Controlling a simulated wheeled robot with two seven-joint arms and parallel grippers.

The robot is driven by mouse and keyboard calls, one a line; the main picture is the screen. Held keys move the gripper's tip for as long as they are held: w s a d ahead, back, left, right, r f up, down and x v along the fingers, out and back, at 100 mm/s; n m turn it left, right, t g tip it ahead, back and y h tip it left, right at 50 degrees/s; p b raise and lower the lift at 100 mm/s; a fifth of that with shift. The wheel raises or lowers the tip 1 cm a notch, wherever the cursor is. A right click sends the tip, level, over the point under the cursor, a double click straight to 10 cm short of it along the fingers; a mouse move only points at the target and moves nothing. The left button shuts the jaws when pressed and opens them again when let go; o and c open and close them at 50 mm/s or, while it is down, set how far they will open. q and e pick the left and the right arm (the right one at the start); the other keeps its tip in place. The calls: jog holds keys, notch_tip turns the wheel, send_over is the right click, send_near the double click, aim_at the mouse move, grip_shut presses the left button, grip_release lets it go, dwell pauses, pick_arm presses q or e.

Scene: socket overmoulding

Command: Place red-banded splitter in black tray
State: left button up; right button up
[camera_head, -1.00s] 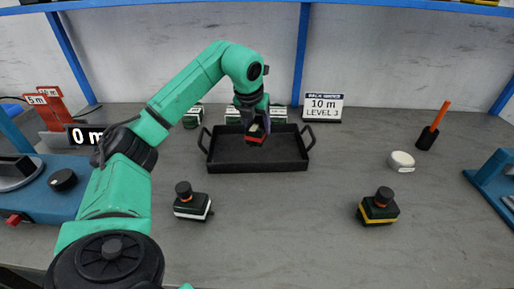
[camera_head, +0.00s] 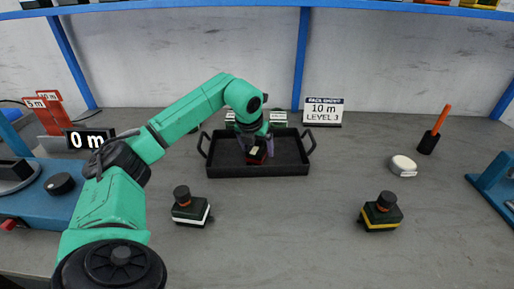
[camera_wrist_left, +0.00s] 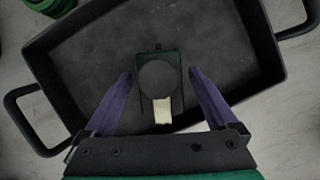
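The black tray (camera_head: 290,169) stands at the back middle of the bench, with a handle at each end. My right gripper is not in view.
A white-banded splitter (camera_head: 190,209) stands front left and a yellow-banded one (camera_head: 380,214) front right. A white round object (camera_head: 402,165) lies right. The middle front bench is clear.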

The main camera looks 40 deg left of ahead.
pick_arm(q)
jog(key=shift+r, duration=0.1)
jog(key=p+v, duration=0.1)
jog(key=v, duration=1.1)
jog(key=shift+w+d+r, duration=0.1)
